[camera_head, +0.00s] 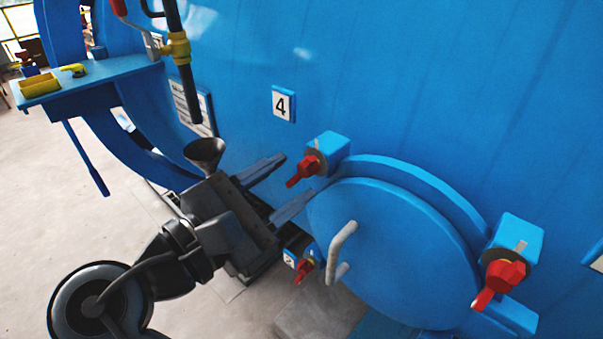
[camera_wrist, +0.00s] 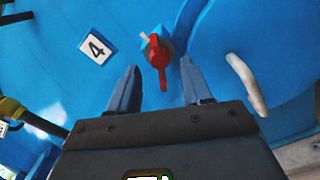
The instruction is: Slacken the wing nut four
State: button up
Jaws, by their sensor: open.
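The plate marked 4 (camera_head: 284,104) is on the blue vessel wall, up and left of a red wing nut (camera_head: 308,168) on a blue lug. In the wrist view this red wing nut (camera_wrist: 158,55) shows beyond my fingertips, beside the 4 plate (camera_wrist: 97,48). One wing of it points down. My gripper (camera_head: 276,190) is open, left of and below the nut in the head view. In the wrist view my gripper (camera_wrist: 160,75) has its two blue-grey fingers apart, with the nut between their lines and apart from them.
The round blue door has a pale handle (camera_head: 340,252), right of my gripper; it also shows in the wrist view (camera_wrist: 246,84). Other red wing nuts are at the lower left (camera_head: 304,270) and right (camera_head: 501,283) of the door. A blue shelf (camera_head: 112,70) and a dark pipe (camera_head: 183,60) stand at the upper left.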

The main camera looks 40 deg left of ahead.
jog(key=shift+s+a, duration=0.1)
jog(key=shift+s, duration=1.45)
